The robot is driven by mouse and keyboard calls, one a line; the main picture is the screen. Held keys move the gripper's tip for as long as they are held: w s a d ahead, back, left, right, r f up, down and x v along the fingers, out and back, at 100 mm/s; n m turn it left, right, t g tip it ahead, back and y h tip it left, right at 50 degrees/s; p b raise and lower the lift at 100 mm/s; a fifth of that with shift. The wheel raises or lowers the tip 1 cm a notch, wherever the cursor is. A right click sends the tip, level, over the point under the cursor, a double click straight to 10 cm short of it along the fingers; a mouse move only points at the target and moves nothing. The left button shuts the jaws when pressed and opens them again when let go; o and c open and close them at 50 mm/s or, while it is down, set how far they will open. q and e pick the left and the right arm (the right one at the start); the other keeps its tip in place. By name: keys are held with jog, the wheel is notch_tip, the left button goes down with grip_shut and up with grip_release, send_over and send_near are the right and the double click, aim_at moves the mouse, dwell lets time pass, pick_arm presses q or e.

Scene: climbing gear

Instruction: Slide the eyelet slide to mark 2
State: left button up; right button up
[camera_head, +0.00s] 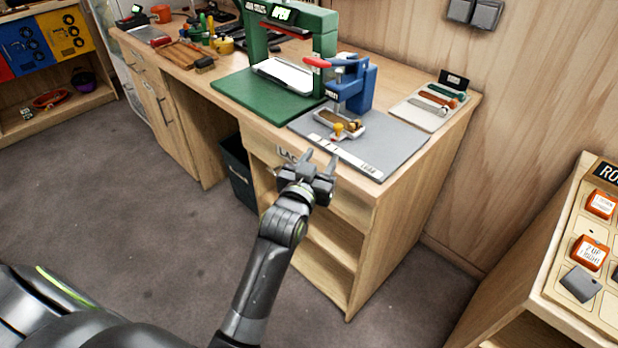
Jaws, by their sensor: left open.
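The eyelet slide (352,120) looks like a small pale tray with brown contents, lying on the grey mat (393,141) under the blue press (357,88). A yellow knob (338,128) sits at its near side. A white strip (352,160) with small dark ticks and lettering runs along the mat's front edge; I cannot read which tick is mark 2. My left gripper (320,161) is open and empty, in front of the bench edge and apart from the slide, fingers pointing toward the mat. My right gripper is not in view.
A large green press (289,40) stands left of the blue one, whose lever has a red handle (317,62). A tray of coloured tools (423,113) lies to the right. A dark bin (239,170) stands below. A panel with orange blocks (589,253) is at right.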

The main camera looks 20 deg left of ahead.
pick_arm(q)
jog(key=s, duration=0.6)
jog(key=shift+s, duration=0.15)
jog(key=shift+d+f, duration=0.1)
notch_tip(320, 180, down, 21)
jog(key=s+g, duration=0.1)
jog(key=g, duration=0.4)
jog(key=s+a+f+g+p, duration=0.15)
jog(key=s+f, duration=0.25)
jog(key=f, duration=0.4)
jog(key=s+a+f+g, duration=0.1)
jog(key=s+f+g, duration=0.1)
jog(key=s+f, duration=0.45)
jog(key=s+a+f+g, duration=0.2)
jog(key=s+f, duration=0.4)
jog(key=s, duration=0.4)
jog(key=s+a+f+g, duration=0.2)
jog(key=s+f, duration=0.5)
jog(key=s, duration=0.4)
jog(key=s+a+f+g+p, duration=0.1)
jog(key=s+a+f+g, duration=0.1)
jog(key=s+f+g, duration=0.2)
jog(key=s+f, duration=0.3)
jog(key=s, duration=0.4)
jog(key=shift+s+a, duration=0.2)
jog(key=shift+a, duration=0.2)
jog(key=shift+w, duration=0.1)
